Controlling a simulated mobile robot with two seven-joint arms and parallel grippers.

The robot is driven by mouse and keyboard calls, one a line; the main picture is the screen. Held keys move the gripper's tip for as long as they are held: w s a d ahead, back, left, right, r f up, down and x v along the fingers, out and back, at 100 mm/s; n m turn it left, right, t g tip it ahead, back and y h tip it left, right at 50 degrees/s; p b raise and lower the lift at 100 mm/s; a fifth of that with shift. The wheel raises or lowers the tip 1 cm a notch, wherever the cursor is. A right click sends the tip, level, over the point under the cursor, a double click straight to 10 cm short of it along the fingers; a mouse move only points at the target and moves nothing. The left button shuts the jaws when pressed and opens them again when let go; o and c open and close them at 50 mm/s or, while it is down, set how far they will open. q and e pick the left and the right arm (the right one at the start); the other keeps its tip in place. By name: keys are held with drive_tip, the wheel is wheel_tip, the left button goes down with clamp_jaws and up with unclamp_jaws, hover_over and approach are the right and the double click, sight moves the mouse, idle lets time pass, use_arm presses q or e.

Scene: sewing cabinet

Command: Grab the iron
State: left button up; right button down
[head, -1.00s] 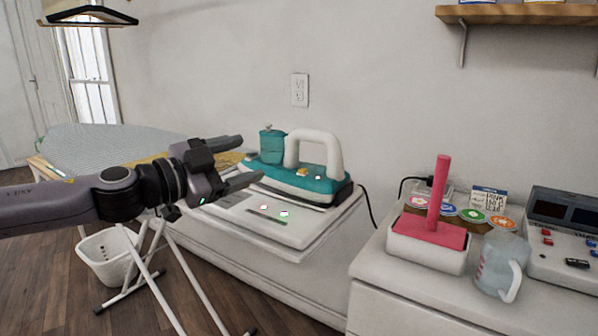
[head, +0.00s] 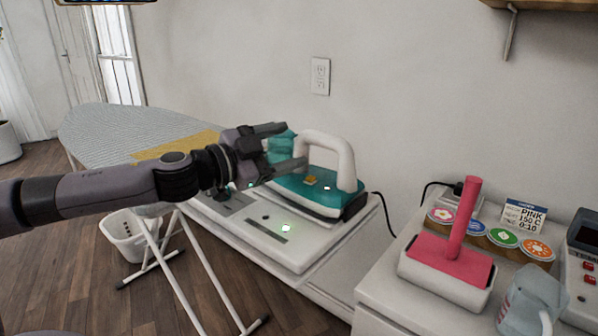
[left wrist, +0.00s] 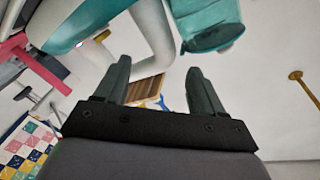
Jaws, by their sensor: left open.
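A teal iron (head: 318,190) with a thick white handle stands on its white base unit (head: 300,250). Its teal tank, at the iron's left end, is partly hidden behind my left gripper (head: 296,146). The gripper is open and empty, its fingers pointing right toward the handle from the left. In the left wrist view, the open fingers (left wrist: 155,80) show with the white handle (left wrist: 150,35) and the teal tank (left wrist: 208,22) beyond them. I cannot tell whether a finger touches the iron. My right gripper is not in view.
A striped ironing board (head: 105,135) with a yellow cloth stands at left, a white basket (head: 122,235) below it. The wall is close behind.

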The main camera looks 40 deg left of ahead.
sight(300, 141)
use_arm(q)
drive_tip(key=shift+p+x, duration=1.85)
drive_tip(key=shift+w, duration=0.45)
drive_tip(key=shift+w+d+f+p, duration=0.1)
drive_tip(key=shift+w+d+p, duration=0.05)
drive_tip(key=shift+w+p, duration=0.25)
clamp_jaws()
drive_tip(key=shift+r, duration=0.2)
